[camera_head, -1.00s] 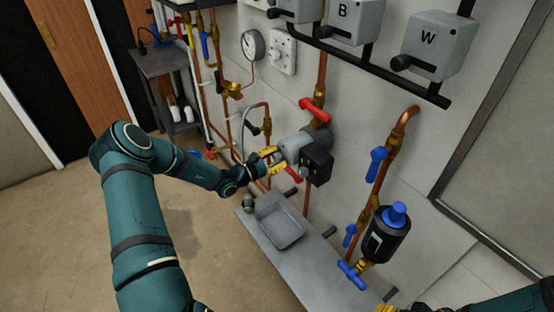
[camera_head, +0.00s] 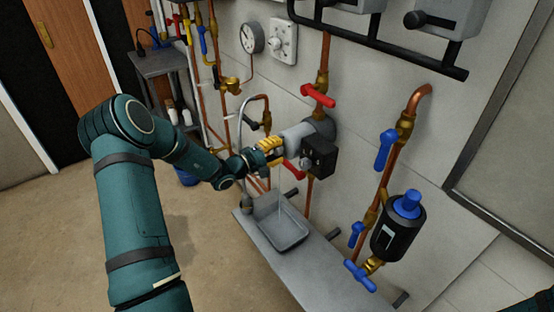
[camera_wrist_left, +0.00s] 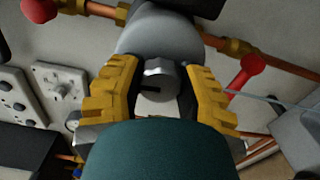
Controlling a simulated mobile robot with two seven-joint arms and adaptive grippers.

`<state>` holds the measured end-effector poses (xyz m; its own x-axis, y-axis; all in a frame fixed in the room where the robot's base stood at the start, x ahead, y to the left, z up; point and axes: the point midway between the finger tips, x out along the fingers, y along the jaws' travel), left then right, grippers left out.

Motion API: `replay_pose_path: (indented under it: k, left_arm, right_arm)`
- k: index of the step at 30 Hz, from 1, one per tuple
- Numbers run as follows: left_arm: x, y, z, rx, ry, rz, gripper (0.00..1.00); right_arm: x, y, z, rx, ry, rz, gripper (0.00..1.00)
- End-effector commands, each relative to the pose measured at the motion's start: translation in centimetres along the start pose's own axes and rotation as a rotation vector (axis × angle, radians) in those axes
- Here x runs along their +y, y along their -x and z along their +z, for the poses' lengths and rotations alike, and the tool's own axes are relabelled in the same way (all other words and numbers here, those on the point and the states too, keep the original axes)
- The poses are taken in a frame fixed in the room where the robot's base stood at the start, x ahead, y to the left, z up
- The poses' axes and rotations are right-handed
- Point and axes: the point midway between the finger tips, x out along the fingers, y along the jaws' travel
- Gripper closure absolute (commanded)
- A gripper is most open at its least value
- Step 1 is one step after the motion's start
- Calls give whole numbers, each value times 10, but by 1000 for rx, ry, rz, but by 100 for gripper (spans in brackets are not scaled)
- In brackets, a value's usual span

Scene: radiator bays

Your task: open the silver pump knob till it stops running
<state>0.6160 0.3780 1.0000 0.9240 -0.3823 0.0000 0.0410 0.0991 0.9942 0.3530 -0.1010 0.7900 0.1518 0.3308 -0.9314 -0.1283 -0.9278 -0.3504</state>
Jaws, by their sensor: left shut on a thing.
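The pump, with a grey body (camera_head: 296,134) and a black box (camera_head: 319,156), sits on the copper pipe in the head view. In the left wrist view its rounded grey body (camera_wrist_left: 160,35) fills the top middle. The silver knob (camera_wrist_left: 158,76), with a dark slot, stands between the yellow fingers of my left gripper (camera_wrist_left: 160,88). In the head view my left gripper (camera_head: 272,150) is shut on the knob, which its fingers mostly hide. A thin pale streak (camera_wrist_left: 265,98) runs right from near the fingers, and a faint one drops toward the tray. My right gripper is out of view.
A grey tray (camera_head: 284,238) lies on the shelf below the pump. A red lever (camera_head: 318,95) is above the pump and another red lever (camera_head: 293,168) below. A blue-topped black unit (camera_head: 397,230) and blue valves are at right. Floor at left is clear.

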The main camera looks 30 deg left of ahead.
Motion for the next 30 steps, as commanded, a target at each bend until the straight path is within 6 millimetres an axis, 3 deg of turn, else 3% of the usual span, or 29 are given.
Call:
replay_pose_path:
  k: [1, 6, 15, 30]
  left_arm:
    - [-5, -1, 0, -1, -48, 4, 100]
    - [-5, -1, 0, -1, -211, 5, 100]
    - [-3, -1, 0, -1, -493, 4, 100]
    - [2, -1, 1, 0, -899, 3, 100]
  right_arm:
    - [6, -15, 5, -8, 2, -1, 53]
    - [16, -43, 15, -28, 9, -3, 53]
    - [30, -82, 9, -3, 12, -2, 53]
    - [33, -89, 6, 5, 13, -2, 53]
